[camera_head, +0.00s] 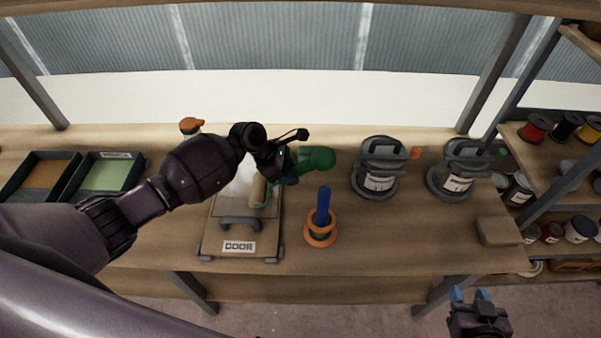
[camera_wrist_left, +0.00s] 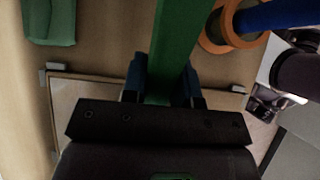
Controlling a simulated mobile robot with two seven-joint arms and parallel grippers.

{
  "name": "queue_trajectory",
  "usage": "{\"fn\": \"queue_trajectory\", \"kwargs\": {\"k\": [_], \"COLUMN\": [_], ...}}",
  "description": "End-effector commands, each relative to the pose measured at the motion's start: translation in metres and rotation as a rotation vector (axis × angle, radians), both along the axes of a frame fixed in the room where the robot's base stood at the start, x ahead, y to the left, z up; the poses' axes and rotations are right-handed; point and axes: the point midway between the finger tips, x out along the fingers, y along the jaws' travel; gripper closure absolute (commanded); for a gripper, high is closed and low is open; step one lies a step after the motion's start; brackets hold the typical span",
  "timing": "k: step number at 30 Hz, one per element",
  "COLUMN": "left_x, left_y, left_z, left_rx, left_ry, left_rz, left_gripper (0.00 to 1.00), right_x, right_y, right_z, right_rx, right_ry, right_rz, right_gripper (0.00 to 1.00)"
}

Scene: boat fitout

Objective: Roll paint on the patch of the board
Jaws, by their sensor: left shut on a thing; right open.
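The board (camera_head: 210,237) labelled "DOOR" lies on the workbench, with a dark handle at its front and a pale patch (camera_head: 232,190) on its upper part. My left gripper (camera_head: 285,170) is shut on the green handle (camera_head: 318,158) of a paint roller, above the board's right side. The green handle (camera_wrist_left: 172,45) runs between the blue fingers (camera_wrist_left: 163,82) in the left wrist view. The beige roller sleeve (camera_head: 258,190) is over the patch; I cannot tell whether it touches. My arm hides part of the board. My right gripper (camera_head: 472,297) is open and empty, in front of the bench.
A green paint tray (camera_head: 103,174) and a brown one (camera_head: 38,175) stand at the left. A blue-handled tool stands in an orange ring holder (camera_head: 320,236) right of the board. Two grey lidded cans (camera_head: 376,181) (camera_head: 456,183) and a tan block (camera_head: 497,231) are further right.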

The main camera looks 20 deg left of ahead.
Motion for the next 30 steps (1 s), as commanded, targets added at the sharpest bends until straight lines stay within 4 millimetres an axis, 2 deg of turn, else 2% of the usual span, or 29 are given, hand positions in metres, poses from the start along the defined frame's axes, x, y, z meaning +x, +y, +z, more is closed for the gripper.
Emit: {"fn": "queue_trajectory", "kwargs": {"k": [3, 14, 27, 30], "left_x": [-0.002, -0.003, -0.013, -0.014], "left_y": [0.008, 0.011, 0.051, 0.055], "left_z": [0.0, 0.0, 0.0, 0.0], "left_rx": [-0.001, -0.001, -0.001, -0.001], "left_ry": [0.0, 0.0, 0.001, 0.0], "left_rz": [0.001, 0.001, 0.002, 0.0], "left_gripper": [1.0, 1.0, 1.0, 1.0], "right_x": [0.0, 0.0, 0.0, 0.0], "right_y": [0.0, 0.0, 0.0, 0.0], "right_z": [0.0, 0.0, 0.0, 0.0], "right_rx": [0.0, 0.0, 0.0, 0.0], "right_ry": [0.0, 0.0, 0.0, 0.0], "right_rz": [0.0, 0.0, 0.0, 0.0], "right_gripper": [0.57, 0.57, 0.57, 0.57]}}
